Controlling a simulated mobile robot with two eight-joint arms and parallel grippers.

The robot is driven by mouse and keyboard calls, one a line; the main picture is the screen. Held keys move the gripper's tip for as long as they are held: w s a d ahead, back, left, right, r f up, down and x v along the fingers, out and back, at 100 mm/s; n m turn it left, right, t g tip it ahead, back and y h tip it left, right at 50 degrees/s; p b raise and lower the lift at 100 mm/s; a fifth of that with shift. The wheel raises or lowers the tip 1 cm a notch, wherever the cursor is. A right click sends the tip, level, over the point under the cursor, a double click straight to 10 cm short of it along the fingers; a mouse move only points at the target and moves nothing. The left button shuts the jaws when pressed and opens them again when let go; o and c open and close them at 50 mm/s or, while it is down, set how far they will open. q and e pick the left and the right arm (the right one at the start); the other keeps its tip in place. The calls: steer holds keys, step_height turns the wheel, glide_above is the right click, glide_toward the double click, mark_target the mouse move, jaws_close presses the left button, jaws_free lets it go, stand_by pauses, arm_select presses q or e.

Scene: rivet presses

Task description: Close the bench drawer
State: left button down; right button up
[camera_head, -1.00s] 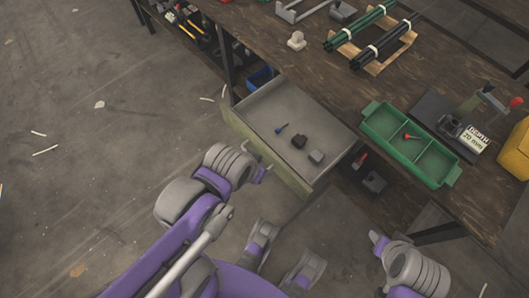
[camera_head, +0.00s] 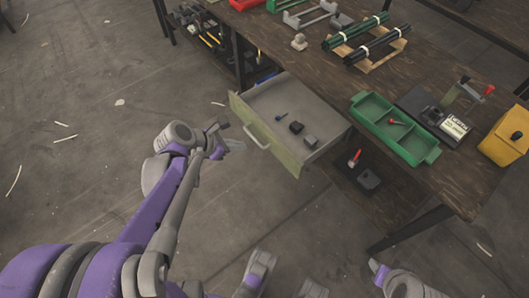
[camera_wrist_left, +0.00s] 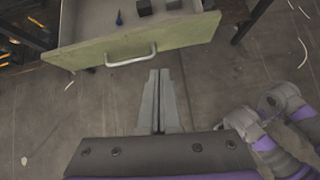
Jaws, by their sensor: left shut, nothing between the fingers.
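The bench drawer (camera_head: 297,103) stands pulled out from the wooden bench, with a pale green front (camera_head: 266,139) and a light metal handle (camera_head: 257,136). Inside lie a small blue item (camera_head: 281,115) and two dark blocks (camera_head: 303,134). My left gripper (camera_head: 229,137) is just off the drawer front, on its left, apart from it. In the left wrist view, the shut, empty fingers (camera_wrist_left: 159,75) point at the drawer front, a little below and right of the handle (camera_wrist_left: 131,55). My right gripper (camera_head: 376,268) shows only partly at the bottom edge.
The workbench (camera_head: 300,65) holds a green divided tray (camera_head: 388,142), dark green rods on a wooden rack (camera_head: 376,55) and a yellow box (camera_head: 507,138). A lower shelf (camera_head: 385,200) is under the bench.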

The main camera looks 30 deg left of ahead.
arm_select(q)
steer(key=n, duration=0.1)
steer(key=b, duration=0.3)
glide_toward(273, 139)
steer(key=x, duration=0.5)
steer(key=shift+s+a+f, duration=0.15)
steer(key=shift+s+f, duration=0.05)
steer(key=shift+f, duration=0.4)
steer(key=shift+w, duration=0.4)
steer(key=shift+w+d, duration=0.1)
steer(key=shift+d, duration=0.1)
steer(key=w+d+b, duration=0.1)
steer(key=w+d, duration=0.1)
steer(key=w, duration=0.4)
steer(key=w+d, duration=0.3)
steer(key=w, duration=0.4)
steer(key=w+d+b, duration=0.1)
steer(key=w+d, duration=0.2)
steer(key=w, duration=0.4)
steer(key=shift+w+d+b, duration=0.25)
steer(key=shift+b, duration=0.05)
steer(key=shift+w+d+r, duration=0.15)
steer(key=shift+w, duration=0.35)
